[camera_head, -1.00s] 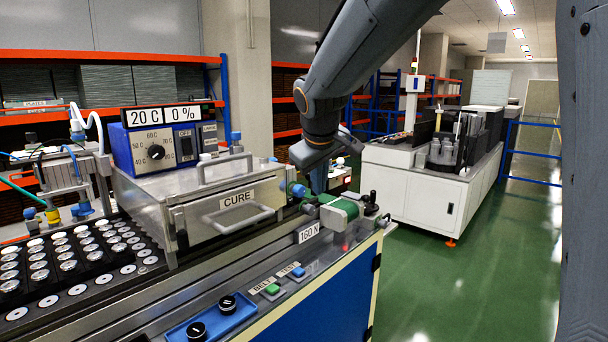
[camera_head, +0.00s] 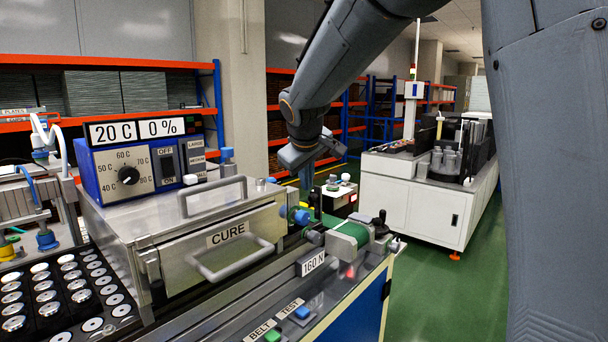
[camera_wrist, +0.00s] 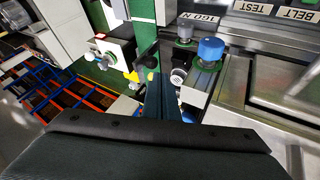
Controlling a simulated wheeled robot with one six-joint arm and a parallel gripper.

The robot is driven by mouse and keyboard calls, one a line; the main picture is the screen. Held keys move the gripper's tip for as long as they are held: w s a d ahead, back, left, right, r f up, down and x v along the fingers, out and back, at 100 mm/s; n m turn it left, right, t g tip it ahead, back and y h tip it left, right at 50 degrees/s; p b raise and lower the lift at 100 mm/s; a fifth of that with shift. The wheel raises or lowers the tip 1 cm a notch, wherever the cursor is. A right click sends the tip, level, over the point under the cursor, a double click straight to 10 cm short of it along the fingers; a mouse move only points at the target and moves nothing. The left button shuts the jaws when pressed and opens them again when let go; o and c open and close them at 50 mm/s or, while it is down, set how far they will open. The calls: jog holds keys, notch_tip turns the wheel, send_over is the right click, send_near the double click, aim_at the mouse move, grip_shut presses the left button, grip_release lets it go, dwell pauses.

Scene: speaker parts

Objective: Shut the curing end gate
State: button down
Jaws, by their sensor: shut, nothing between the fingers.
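The metal curing box (camera_head: 190,245) stands at the left in the head view, with a CURE label and bar handles on its front and lid. At its right end, over the belt, is a blue knob (camera_head: 302,217) on a green mount; I cannot make out the end gate's panel or how far open it is. A blue knob (camera_wrist: 210,50) also shows in the wrist view, right of my fingers. My gripper (camera_head: 307,183) hangs pointing down behind the box's right end, shut and empty. In the wrist view my fingers (camera_wrist: 162,92) are together, apart from that knob.
The green belt (camera_head: 350,233) runs out past the box's right end, beside a dark knob (camera_head: 379,222). BELT (camera_head: 272,336) and TEST (camera_head: 302,312) buttons are on the front rail. A white machine (camera_head: 415,200) stands behind at right. Green floor is clear at right.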

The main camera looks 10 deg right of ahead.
jog(key=p+x, duration=0.1)
jog(key=x, duration=0.5)
jog(key=shift+w+r, duration=0.1)
dwell(0.4)
